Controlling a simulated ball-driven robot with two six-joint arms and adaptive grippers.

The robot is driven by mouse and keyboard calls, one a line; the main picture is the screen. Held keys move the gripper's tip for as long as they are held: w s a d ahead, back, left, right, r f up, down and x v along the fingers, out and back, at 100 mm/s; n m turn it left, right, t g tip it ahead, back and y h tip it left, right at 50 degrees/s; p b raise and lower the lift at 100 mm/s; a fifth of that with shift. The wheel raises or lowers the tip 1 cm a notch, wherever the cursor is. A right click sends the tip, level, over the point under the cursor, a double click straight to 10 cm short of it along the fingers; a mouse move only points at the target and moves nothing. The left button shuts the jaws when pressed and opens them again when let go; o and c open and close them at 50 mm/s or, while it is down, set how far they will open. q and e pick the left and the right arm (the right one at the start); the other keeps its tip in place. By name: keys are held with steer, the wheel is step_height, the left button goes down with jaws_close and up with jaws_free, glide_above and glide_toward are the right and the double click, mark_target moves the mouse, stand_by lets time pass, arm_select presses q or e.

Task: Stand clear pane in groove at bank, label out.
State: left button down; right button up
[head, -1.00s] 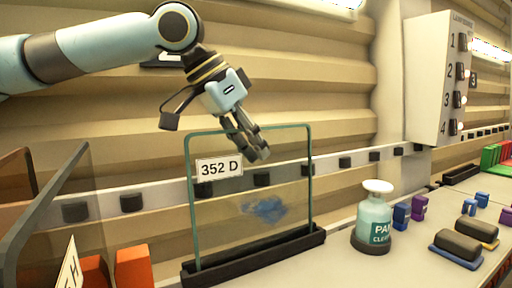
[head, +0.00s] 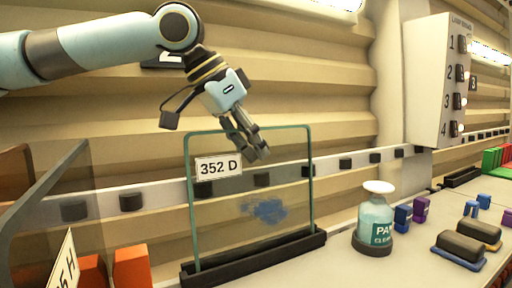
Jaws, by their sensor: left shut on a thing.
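The clear pane (head: 285,180) stands upright with its lower edge at the black grooved base (head: 255,255) on the counter. It has a green edge, a white label reading "352 D" (head: 219,167) facing me at upper left, and a blue smudge (head: 265,210) low in the middle. My left gripper (head: 253,148) is shut on the pane's top edge, coming down from above. How deep the lower edge sits in the groove is hidden by the base's front wall. My right gripper is not in view.
A pane cleaner bottle (head: 374,218) stands right of the base. Erasers (head: 470,248) and small blue and purple blocks (head: 421,209) lie farther right. A dark-edged clear panel (head: 50,205), a tilted white label (head: 64,265) and orange blocks (head: 132,266) crowd the lower left. A numbered switch panel (head: 428,85) is at back right.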

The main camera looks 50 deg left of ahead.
arm_select(q)
steer(key=shift+a+r, duration=0.1)
stand_by(0.7)
steer(key=c, duration=1.4)
jaws_free()
steer(key=shift+b, duration=0.3)
